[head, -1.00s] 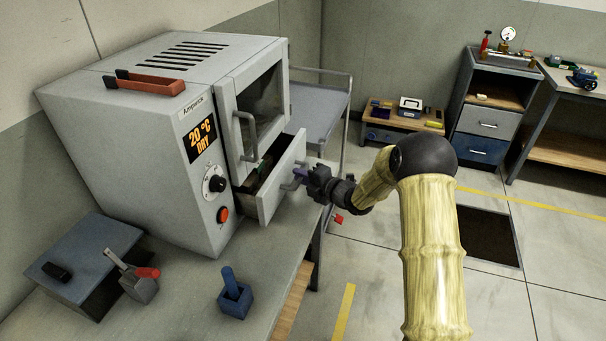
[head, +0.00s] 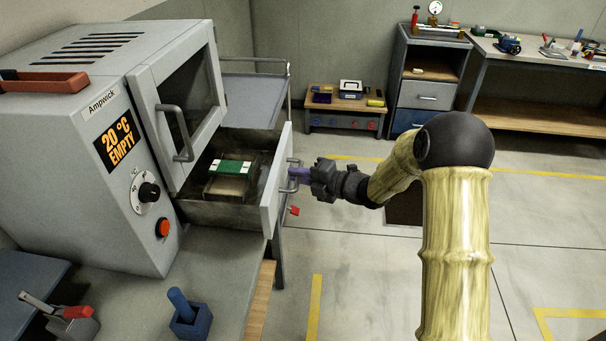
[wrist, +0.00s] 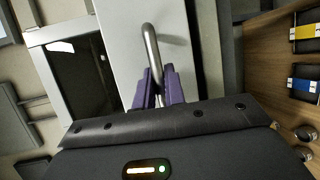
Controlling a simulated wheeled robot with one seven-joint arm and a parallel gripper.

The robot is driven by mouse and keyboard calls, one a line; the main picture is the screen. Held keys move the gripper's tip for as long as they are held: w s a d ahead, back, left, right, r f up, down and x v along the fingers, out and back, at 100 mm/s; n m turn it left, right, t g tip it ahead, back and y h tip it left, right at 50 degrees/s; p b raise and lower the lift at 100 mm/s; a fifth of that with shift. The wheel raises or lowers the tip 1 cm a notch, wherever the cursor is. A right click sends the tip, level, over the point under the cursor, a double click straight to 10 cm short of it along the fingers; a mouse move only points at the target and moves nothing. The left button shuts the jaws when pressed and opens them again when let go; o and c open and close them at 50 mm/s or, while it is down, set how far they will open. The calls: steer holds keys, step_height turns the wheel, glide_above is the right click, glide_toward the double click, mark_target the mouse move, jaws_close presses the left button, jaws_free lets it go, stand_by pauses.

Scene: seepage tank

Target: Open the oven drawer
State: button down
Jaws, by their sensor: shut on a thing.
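The grey oven (head: 90,160) stands on the bench at the left, with its windowed door (head: 180,95) shut above the drawer. The oven drawer (head: 272,195) is pulled well out, and its inside shows. In it lies a rack with a green and white piece (head: 232,168) on top. My gripper (head: 300,173) is shut on the drawer's bar handle (head: 290,181) at the drawer's front. In the wrist view the purple fingers (wrist: 160,88) close around the metal handle (wrist: 152,48). The oven display (head: 119,143) reads 20 °C EMPTY.
A grey cart (head: 255,100) is behind the drawer. Open floor (head: 370,260) lies to the right.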

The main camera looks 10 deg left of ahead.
steer(key=shift+s+d+f, duration=0.1)
steer(key=shift+d+f, duration=0.05)
steer(key=shift+d, duration=0.15)
steer(key=c, duration=1.5)
jaws_free()
steer(key=b+v, duration=0.1)
steer(key=v, duration=1.6)
steer(key=shift+d+r, duration=0.25)
